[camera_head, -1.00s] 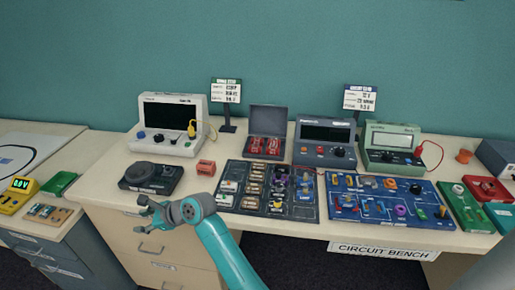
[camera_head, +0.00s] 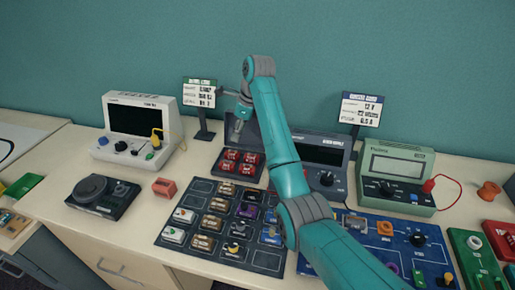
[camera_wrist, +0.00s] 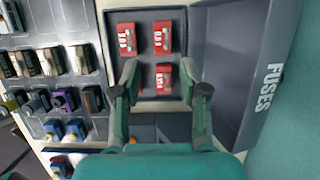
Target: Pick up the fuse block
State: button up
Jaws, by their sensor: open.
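Red fuse blocks with pale labels sit in the grey box marked FUSES (camera_wrist: 263,88), whose lid stands open. In the wrist view one fuse block (camera_wrist: 164,78) lies between my fingers, with two others (camera_wrist: 126,40) (camera_wrist: 162,38) farther up. The head view shows the fuse blocks (camera_head: 246,170) in the front of the box. My gripper (camera_wrist: 165,88) is open and empty, pointing down over the box; in the head view it (camera_head: 238,134) is partly hidden against the dark lid. Contact with the fuse block cannot be told.
A dark component tray (camera_head: 178,219) with several parts lies in front of the box. A grey meter (camera_head: 322,150) stands to its right, and a white oscilloscope (camera_head: 140,128) to its left. A separate red block (camera_head: 164,188) stands on the bench. Bare benchtop lies around it.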

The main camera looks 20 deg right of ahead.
send_over(233, 153)
jog(key=s+d, duration=0.1)
jog(key=d, duration=0.1)
jog(key=f, duration=0.4)
jog(key=shift+s+d+f, duration=0.1)
jog(key=shift+s+f, duration=0.1)
jog(key=shift+a+x, duration=0.15)
jog(key=shift+x, duration=1.4)
jog(key=shift+a+x, duration=0.1)
jog(key=shift+x, duration=1.45)
jog(key=shift+w+r, duration=0.1)
grip_shut()
